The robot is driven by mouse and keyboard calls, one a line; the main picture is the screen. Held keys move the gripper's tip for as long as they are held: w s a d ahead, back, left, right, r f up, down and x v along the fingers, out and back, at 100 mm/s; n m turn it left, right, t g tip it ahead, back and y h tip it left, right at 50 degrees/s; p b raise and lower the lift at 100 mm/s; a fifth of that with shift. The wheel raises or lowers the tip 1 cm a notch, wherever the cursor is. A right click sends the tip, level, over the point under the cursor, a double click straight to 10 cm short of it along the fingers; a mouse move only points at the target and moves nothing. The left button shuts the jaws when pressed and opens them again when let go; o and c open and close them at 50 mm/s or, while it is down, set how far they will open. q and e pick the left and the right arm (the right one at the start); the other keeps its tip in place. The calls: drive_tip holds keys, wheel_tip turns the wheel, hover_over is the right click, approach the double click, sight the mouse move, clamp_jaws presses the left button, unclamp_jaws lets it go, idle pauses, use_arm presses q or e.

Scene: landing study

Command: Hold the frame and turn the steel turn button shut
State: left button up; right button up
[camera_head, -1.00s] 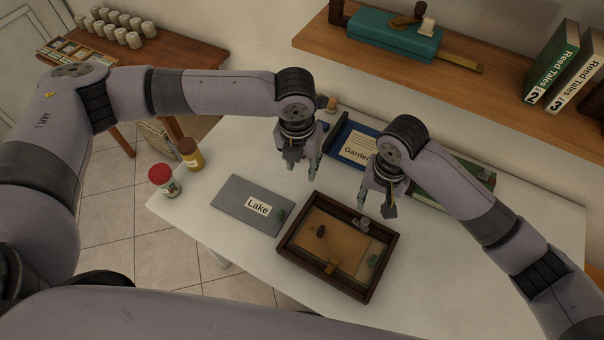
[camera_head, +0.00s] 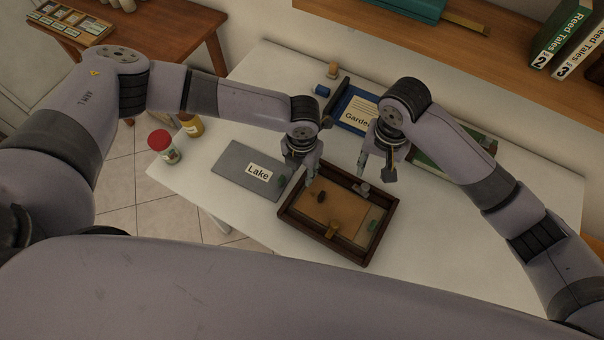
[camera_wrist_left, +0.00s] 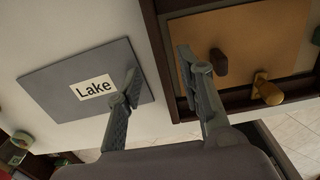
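The dark wooden frame (camera_head: 302,217) lies on the white table with a tan backing board (camera_head: 322,207) inside. The small steel turn button (camera_head: 362,189) is at the far rim; I cannot tell its exact angle. Also on it are a dark button (camera_head: 320,196), a brass one (camera_head: 331,230) and a green one (camera_head: 373,225). My left gripper (camera_head: 301,176) is open and empty above the frame's far left corner. In the left wrist view its open fingers (camera_wrist_left: 157,62) straddle the frame's side (camera_wrist_left: 160,50). My right gripper (camera_head: 376,172) is open just beyond the steel button.
A grey "Lake" panel (camera_head: 235,164) lies left of the frame. A blue "Garden" piece (camera_head: 345,104) and a green board (camera_head: 430,160) lie behind. A red-lidded jar (camera_head: 163,146) and a yellow jar (camera_head: 193,125) stand at the left edge. The front right tabletop is clear.

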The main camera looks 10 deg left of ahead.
sight(302, 178)
use_arm(q)
drive_tip(key=shift+f, duration=1.9)
drive_tip(key=shift+c, duration=0.2)
clamp_jaws()
